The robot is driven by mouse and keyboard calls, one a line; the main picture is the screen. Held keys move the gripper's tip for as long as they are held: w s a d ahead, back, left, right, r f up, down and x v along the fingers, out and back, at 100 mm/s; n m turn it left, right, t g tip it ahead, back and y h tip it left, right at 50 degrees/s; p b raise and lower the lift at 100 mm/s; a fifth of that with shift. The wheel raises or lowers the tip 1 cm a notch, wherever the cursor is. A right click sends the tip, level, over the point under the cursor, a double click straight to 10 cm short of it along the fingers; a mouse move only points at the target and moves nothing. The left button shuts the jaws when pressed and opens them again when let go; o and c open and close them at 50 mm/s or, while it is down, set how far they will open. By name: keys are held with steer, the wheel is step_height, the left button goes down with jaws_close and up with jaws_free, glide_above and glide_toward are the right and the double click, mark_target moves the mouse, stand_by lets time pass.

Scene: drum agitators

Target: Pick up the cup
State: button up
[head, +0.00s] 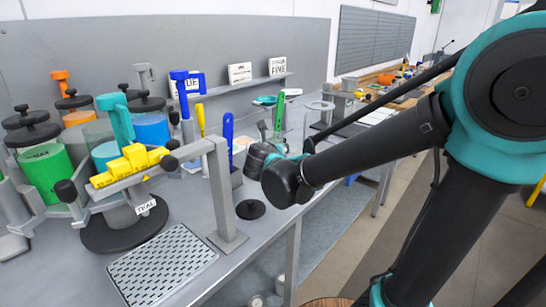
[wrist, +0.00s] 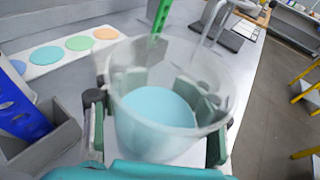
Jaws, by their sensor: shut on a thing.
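A clear, see-through cup (wrist: 215,65) fills the middle of the wrist view, its wide rim facing the camera. A light blue round patch (wrist: 158,105) shows inside or through it; I cannot tell whether it is the cup's contents or a disc beneath. My gripper (wrist: 155,128) has a finger on each side of the cup and is shut on it. I cannot tell whether the cup's base touches the surface below. In the head view my arm hides the cup and most of the gripper.
A white strip with orange, green and blue discs (wrist: 45,56) lies left of the cup. A grey holder (wrist: 50,140) with a blue tool (wrist: 22,110) stands at left. A green handle (wrist: 160,18) rises behind the cup. The bench edge is to the right.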

steer(key=shift+r, duration=5.05)
steer(key=shift+c, duration=0.2)
steer(key=shift+r, duration=0.1)
